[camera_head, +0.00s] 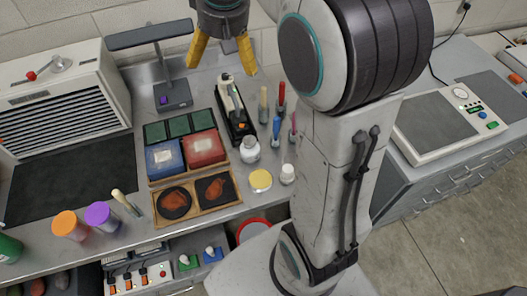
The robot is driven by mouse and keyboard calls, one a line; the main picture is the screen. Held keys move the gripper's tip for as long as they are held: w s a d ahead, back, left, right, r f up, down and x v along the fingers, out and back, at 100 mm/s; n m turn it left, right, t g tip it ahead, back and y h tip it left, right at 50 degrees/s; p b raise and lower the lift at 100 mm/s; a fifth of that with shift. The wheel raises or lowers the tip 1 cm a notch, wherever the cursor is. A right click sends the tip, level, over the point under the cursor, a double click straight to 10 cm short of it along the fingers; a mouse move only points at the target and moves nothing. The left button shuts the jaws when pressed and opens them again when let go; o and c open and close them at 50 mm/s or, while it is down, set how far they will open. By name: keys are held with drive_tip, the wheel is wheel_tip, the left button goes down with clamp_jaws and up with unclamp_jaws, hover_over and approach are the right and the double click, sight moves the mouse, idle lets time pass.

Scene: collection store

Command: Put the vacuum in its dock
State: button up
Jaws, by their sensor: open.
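My gripper (221,66) is at the top of the view, pointing down with two yellow fingers spread apart. Nothing shows between them. Below and slightly right of it, a slim cream-and-black device (230,97), which looks like the vacuum, lies lengthwise over a long black base (243,129). The base may be the dock. I cannot tell whether the device is seated in it or only resting on it. The fingers look apart from the device.
A grey stand (173,95) with an overhanging arm is left of my gripper. Colour trays (205,148), a white jar (250,150) and several upright brushes or tools (276,130) crowd the bench around the black base. A dark mat (70,175) lies clear at left.

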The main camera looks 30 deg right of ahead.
drive_tip(key=s+a+f+t, duration=0.1)
drive_tip(key=s+f, duration=0.2)
drive_tip(key=s, duration=0.7)
drive_tip(key=s+a+f+t, duration=0.1)
drive_tip(key=s+f, duration=0.3)
drive_tip(key=s, duration=0.7)
drive_tip(key=shift+s+a+n, duration=0.2)
drive_tip(key=shift+a+n, duration=0.2)
drive_tip(key=shift+a, duration=0.35)
wheel_tip(320, 180, down, 5)
drive_tip(key=b, duration=0.4)
drive_tip(key=shift+w+f, duration=0.1)
drive_tip(key=shift+w, duration=0.05)
drive_tip(key=shift+c, duration=0.3)
